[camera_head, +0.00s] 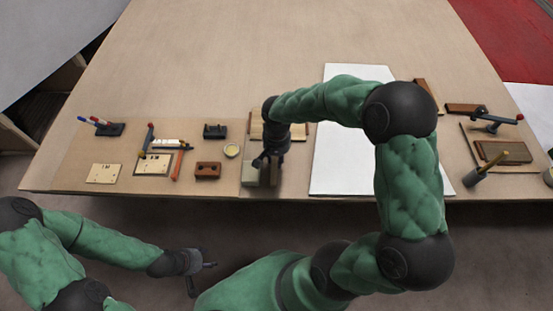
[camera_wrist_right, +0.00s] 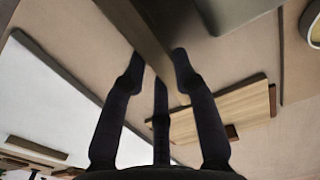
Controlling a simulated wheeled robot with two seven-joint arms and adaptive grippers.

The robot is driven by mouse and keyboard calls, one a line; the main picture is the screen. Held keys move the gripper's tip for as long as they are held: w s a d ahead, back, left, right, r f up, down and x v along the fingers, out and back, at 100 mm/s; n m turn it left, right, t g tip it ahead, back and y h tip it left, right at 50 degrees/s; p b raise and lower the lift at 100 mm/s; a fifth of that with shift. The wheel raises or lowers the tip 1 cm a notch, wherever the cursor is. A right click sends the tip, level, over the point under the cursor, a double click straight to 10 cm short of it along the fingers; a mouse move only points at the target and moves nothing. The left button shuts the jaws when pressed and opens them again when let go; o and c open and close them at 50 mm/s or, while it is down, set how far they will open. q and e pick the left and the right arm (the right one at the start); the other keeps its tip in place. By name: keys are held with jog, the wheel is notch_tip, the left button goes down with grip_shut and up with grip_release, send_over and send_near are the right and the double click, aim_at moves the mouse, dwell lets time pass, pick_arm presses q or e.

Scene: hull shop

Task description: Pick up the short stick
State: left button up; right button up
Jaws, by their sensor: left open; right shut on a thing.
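My right gripper (camera_head: 268,160) is at the table's front edge, just right of a grey-green block (camera_head: 250,174). In the right wrist view its fingers (camera_wrist_right: 158,68) are shut on a plain brown wooden stick (camera_wrist_right: 143,30), which runs out past the top of that view. In the head view the stick is mostly hidden by the gripper. I cannot tell whether it is clear of the table. My left gripper (camera_head: 202,276) is open and empty, in front of the table and apart from everything on it.
A wooden board (camera_wrist_right: 225,112) lies behind the right gripper. A white sheet (camera_head: 335,170) lies to its right. A small round tin (camera_head: 232,150), a reddish-brown block (camera_head: 208,169) and a dark block (camera_head: 215,131) stand to its left. A clamp (camera_head: 495,118) stands at far right.

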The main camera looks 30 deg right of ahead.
jog(key=s+a+r+p, duration=0.4)
jog(key=s+r+p, duration=0.2)
jog(key=s+r, duration=0.5)
jog(key=shift+s+a+r, duration=0.15)
jog(key=shift+s+r, duration=0.15)
jog(key=shift+s, duration=0.85)
